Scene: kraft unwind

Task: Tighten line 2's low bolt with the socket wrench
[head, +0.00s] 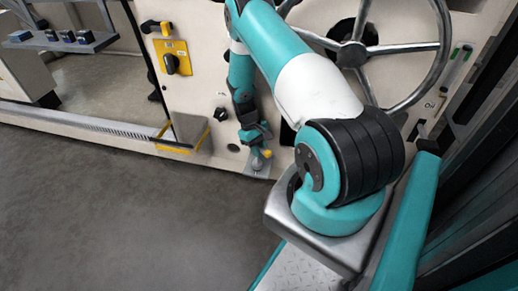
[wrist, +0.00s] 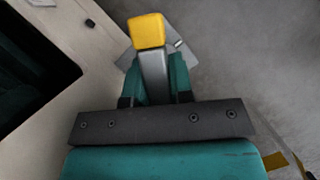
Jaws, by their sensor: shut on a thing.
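My gripper (head: 256,136) is low beside the cream machine panel, with its fingers pointing down. In the wrist view my gripper (wrist: 156,80) is shut on the socket wrench (wrist: 153,66), a grey bar with a yellow end. The wrench's yellow end (head: 267,153) also shows in the head view. Below it, a grey metal plate (head: 258,171) stands out from the foot of the panel. The plate (wrist: 186,32) also shows behind the wrench, with a small pale peg beside the yellow end. I cannot tell whether that peg is the low bolt. The socket's contact is hidden.
A large handwheel (head: 352,54) is on the panel at the upper right. A yellow switch plate (head: 174,58) is at the upper left. A yellow-edged frame corner (head: 172,148) is left of my gripper. The grey floor (head: 130,220) is clear.

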